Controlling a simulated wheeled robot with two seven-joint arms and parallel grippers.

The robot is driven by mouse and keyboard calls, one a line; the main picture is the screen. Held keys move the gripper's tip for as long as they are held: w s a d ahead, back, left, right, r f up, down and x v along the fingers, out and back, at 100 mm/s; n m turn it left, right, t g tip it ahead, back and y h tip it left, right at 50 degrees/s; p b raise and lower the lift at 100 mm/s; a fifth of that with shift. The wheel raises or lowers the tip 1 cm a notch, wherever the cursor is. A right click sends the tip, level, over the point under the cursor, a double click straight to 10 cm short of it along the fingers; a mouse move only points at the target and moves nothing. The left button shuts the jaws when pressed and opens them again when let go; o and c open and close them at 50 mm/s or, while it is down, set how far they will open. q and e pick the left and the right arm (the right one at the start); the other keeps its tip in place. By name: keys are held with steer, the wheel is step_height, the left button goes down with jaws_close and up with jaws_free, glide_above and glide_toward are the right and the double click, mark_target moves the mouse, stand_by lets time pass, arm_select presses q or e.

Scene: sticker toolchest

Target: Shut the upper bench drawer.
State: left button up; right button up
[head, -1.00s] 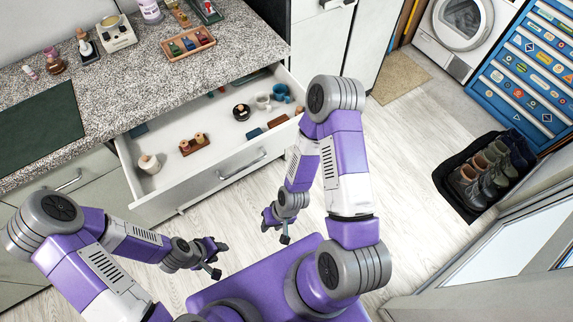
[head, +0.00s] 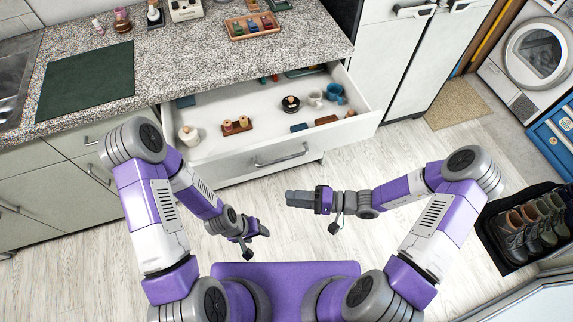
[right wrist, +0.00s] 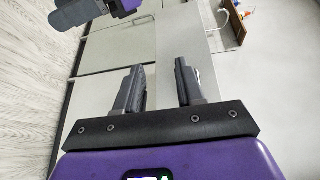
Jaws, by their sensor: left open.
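The upper bench drawer (head: 335,137) is pulled well out from under the granite worktop in the head view. Its white front has a bar handle (head: 280,155). My right gripper (head: 288,198) is in front of the drawer front, apart from it, pointing left. In the right wrist view its two fingers (right wrist: 160,80) are apart with nothing between them. My left gripper (head: 264,230) is open and empty, lower and nearer my base, also clear of the drawer. It seems to show at the top left of the right wrist view.
In the drawer lie a white jar (head: 189,135), a small wooden stand (head: 237,127), a black round item (head: 291,104) and a blue mug (head: 334,93). A shoe mat (head: 495,245) lies at the right. The floor before the drawer is clear.

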steer(key=w+d+r+m+t, duration=0.2)
steer(key=w+d+r+t, duration=0.15)
steer(key=w+t, duration=0.25)
steer(key=b+x, duration=0.1)
steer(key=x, duration=0.6)
steer(key=shift+w+y+b, duration=0.3)
steer(key=shift+w+b, duration=0.1)
steer(key=shift+w, duration=0.05)
steer(key=shift+r, duration=0.1)
steer(key=shift+c, duration=0.2)
jaws_close()
